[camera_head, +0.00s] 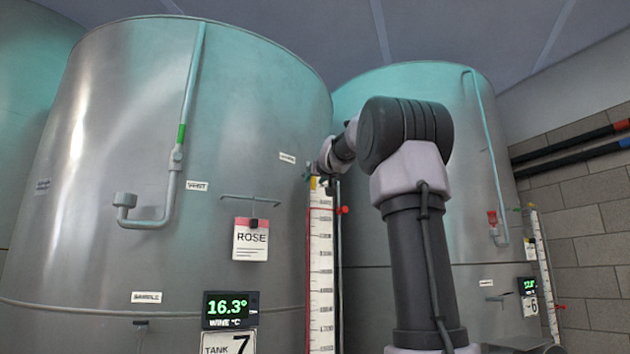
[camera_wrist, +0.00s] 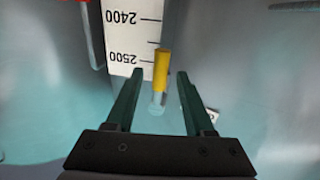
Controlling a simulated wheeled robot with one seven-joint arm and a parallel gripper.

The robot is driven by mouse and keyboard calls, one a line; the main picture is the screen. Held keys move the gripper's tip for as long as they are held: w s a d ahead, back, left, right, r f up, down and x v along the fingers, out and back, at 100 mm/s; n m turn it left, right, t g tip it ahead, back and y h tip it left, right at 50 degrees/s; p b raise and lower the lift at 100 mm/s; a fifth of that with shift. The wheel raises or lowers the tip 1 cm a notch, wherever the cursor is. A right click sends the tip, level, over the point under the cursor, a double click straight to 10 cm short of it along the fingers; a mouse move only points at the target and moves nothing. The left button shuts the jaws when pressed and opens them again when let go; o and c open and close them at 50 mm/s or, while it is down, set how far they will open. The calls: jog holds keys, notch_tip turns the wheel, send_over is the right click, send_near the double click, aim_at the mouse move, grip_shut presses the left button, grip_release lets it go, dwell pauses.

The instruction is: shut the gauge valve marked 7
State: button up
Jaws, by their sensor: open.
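The tank (camera_head: 235,190) at left centre carries a plate marked TANK 7 (camera_head: 230,343). A tall white gauge scale (camera_head: 321,270) with a red edge stands at its right side. A yellow piece (camera_head: 314,184) sits at the scale's top and also shows in the wrist view (camera_wrist: 161,68), on a thin pale tube beside the 2500 mark. I cannot tell for certain that it is the valve's handle. My gripper (camera_wrist: 160,74) is open, with the yellow piece between its fingertips in the picture. Contact is not clear. In the head view, my wrist largely hides the gripper.
A red knob (camera_head: 343,210) on a dark upright is just right of the scale. A ROSE card (camera_head: 251,239) and a lit temperature display (camera_head: 230,309) are on the tank. Tank 6 (camera_head: 480,200) stands at right with its own gauge (camera_head: 545,270).

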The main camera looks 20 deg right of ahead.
grip_shut()
dwell(1.4)
